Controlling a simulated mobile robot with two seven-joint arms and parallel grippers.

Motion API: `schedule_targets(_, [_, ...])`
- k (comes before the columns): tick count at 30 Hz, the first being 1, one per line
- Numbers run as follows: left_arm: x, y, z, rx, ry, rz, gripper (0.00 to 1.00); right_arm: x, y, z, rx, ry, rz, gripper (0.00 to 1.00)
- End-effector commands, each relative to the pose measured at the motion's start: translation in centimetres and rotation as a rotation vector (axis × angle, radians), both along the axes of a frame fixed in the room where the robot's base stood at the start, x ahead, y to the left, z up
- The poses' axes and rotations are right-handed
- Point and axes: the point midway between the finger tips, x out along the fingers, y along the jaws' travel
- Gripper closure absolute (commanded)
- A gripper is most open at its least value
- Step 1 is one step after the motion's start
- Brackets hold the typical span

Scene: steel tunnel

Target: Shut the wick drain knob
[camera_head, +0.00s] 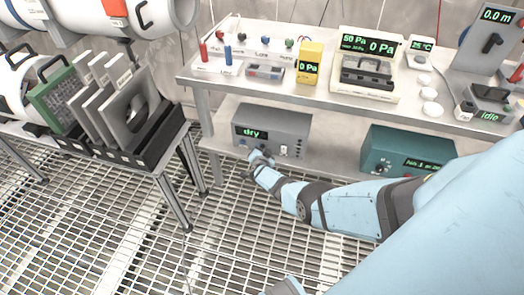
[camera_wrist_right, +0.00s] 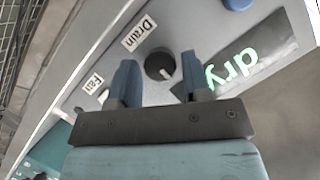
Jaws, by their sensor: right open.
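The wick drain knob (camera_wrist_right: 157,64) is a round black knob with a white mark, beside a "Drain" label on a grey panel. In the right wrist view it shows between the two blue fingertips of my right gripper (camera_wrist_right: 157,78), which is open. I cannot tell whether either finger touches the knob. In the head view my right gripper (camera_head: 259,157) is at the lower left front of the grey box (camera_head: 290,125) with a green "dry" display, and it hides the knob there. My left gripper is not in view.
A "Fan" label (camera_wrist_right: 93,82) is beside the Drain label. A teal box (camera_head: 400,148) stands right of the grey box on the lower shelf. The table above (camera_head: 210,82) holds gauges and valves. A rack of filter plates (camera_head: 135,105) stands at left.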

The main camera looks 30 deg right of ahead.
Motion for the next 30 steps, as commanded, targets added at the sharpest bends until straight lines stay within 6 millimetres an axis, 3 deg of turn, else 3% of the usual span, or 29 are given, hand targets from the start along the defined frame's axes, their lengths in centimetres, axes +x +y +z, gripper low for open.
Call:
schedule_targets(5, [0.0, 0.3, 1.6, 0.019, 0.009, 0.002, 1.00, -1.6, 1.2, 1.3, 0.001, 0.003, 0.001, 0.56])
schedule_targets(21, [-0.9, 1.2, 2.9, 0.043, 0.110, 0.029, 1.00, -9.2, 6.9, 4.3, 0.001, 0.002, 0.001, 0.56])
schedule_targets(30, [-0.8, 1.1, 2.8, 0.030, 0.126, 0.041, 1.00, -10.4, 7.7, 4.4, 0.000, 0.002, 0.000, 0.56])
